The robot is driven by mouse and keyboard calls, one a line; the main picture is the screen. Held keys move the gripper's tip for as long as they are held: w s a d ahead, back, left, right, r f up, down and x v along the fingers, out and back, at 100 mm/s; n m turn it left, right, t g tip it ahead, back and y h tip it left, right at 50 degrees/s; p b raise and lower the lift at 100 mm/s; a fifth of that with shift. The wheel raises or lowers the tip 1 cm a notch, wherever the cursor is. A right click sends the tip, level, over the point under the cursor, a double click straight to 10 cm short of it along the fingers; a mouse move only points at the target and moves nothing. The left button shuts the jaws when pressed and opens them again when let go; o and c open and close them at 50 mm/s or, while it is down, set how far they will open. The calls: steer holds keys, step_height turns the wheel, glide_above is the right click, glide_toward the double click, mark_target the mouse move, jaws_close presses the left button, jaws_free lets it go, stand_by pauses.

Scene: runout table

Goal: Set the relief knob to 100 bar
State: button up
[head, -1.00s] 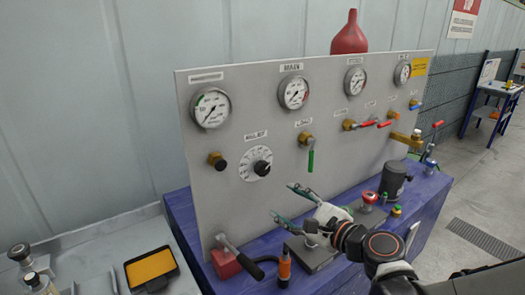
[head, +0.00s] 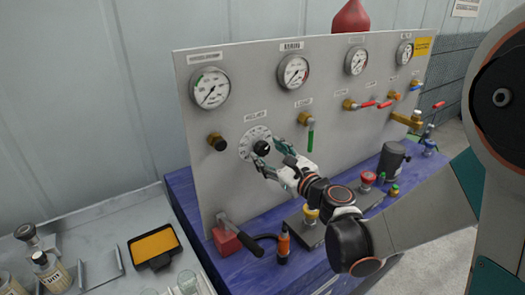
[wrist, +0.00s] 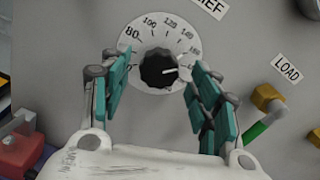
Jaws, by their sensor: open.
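The relief knob (wrist: 157,70) is black and round, at the centre of a white dial (head: 249,138) on the grey panel. In the wrist view its white mark points right, below the 140 and the partly covered number after it; 100 stands at the upper left of the dial. My gripper (wrist: 158,78) is open, its teal fingers left and right of the knob with gaps showing on both sides. In the head view my gripper (head: 264,154) is close to the panel at the knob, and the fingers partly cover the dial.
A green-handled load valve (head: 310,133) sits to the right of the dial, and a black knob (head: 217,142) to its left. A red block with a lever (head: 227,241) and an orange-topped item (head: 283,244) stand below. Gauges line the panel's top.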

mark_target(264, 150)
steer(key=shift+x, duration=1.85)
steer(key=c, duration=1.1)
